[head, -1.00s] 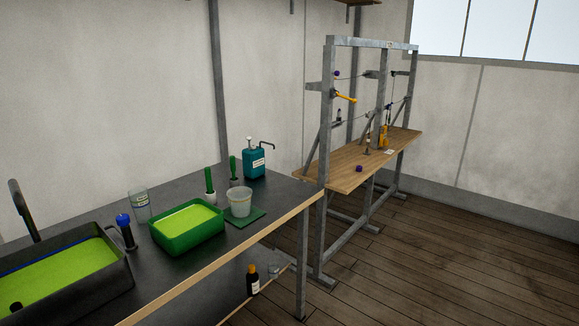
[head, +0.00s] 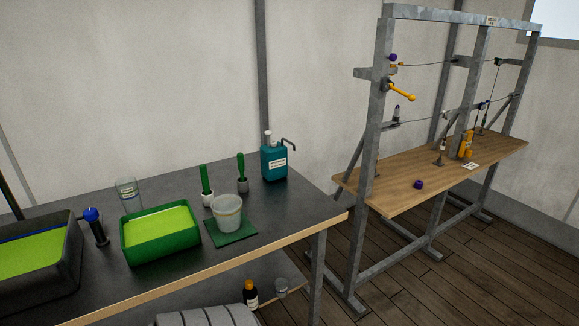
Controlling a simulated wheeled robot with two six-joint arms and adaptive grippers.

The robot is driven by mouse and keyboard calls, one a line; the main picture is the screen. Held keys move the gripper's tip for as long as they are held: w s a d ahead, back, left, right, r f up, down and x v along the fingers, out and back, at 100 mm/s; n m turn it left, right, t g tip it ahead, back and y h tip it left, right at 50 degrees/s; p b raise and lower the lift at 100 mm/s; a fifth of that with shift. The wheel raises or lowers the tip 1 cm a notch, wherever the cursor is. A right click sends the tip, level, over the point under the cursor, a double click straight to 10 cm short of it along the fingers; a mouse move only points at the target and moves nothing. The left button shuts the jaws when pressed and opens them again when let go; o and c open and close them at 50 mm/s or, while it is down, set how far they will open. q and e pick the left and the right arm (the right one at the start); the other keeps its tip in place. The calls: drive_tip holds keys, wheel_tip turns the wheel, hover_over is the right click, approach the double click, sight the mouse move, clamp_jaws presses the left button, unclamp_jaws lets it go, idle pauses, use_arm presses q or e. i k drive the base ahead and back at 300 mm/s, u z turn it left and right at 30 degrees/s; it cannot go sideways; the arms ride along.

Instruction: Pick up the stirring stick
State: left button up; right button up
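I cannot make out a stirring stick for certain. A clear plastic cup (head: 227,212) stands on a green mat (head: 244,233) on the dark bench; no stick shows above its rim. Behind it, two upright green handles stand in small holders, one white (head: 207,188) and one grey (head: 242,180). A clear beaker (head: 127,194) stands at the back of the bench, left of them. Neither of my grippers is in view.
A green tub (head: 161,256) with yellow-green contents, a blue-topped tool (head: 94,224), a dark basin (head: 72,272) and a teal pump container (head: 274,163) stand on the bench (head: 292,205). A dark bottle (head: 250,292) is underneath. A metal rig with a wooden shelf (head: 400,195) stands right.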

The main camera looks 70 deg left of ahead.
sight(240, 156)
drive_tip(key=u, duration=0.15)
drive_tip(key=i, duration=1.1)
drive_tip(key=u, duration=1.1)
drive_tip(key=i, duration=0.8)
drive_tip(key=u, duration=0.9)
